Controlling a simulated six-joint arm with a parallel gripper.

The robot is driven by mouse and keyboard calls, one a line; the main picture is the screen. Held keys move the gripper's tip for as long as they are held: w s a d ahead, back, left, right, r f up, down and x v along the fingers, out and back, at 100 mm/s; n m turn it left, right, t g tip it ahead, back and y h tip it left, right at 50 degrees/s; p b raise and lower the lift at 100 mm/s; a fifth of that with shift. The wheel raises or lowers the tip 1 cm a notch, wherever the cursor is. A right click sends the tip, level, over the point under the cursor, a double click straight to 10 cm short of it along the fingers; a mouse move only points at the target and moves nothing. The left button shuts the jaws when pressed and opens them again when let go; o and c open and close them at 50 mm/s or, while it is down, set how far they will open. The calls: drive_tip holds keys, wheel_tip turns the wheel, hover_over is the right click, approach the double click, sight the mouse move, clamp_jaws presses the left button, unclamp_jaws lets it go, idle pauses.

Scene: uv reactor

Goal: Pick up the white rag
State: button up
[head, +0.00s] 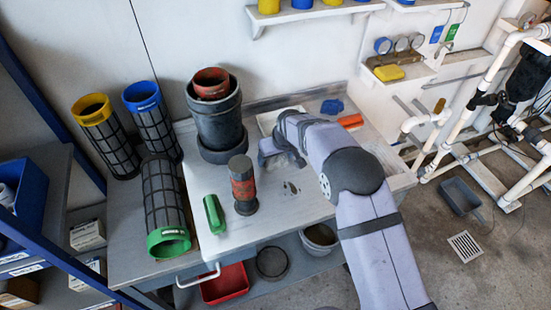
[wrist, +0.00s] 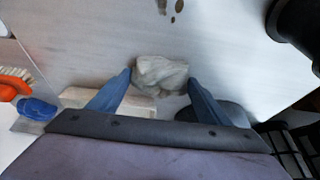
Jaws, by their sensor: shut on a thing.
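The white rag (wrist: 163,70) is a crumpled, greyish-white bundle between the two blue fingers of my gripper (wrist: 160,79) in the wrist view. My gripper is shut on it. In the head view my gripper (head: 280,156) is low over the bench, and the rag is mostly hidden by my arm. I cannot tell whether the rag still touches the bench top.
A white tray (head: 263,122) lies behind my gripper. The front bench is mostly clear.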

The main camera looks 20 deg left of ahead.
sight(277, 157)
drive_tip(key=shift+r, duration=0.1)
wheel_tip(277, 157, up, 10)
drive_tip(key=b, duration=0.2)
idle(0.4)
drive_tip(key=shift+o, duration=0.5)
drive_tip(key=shift+w+d, duration=0.1)
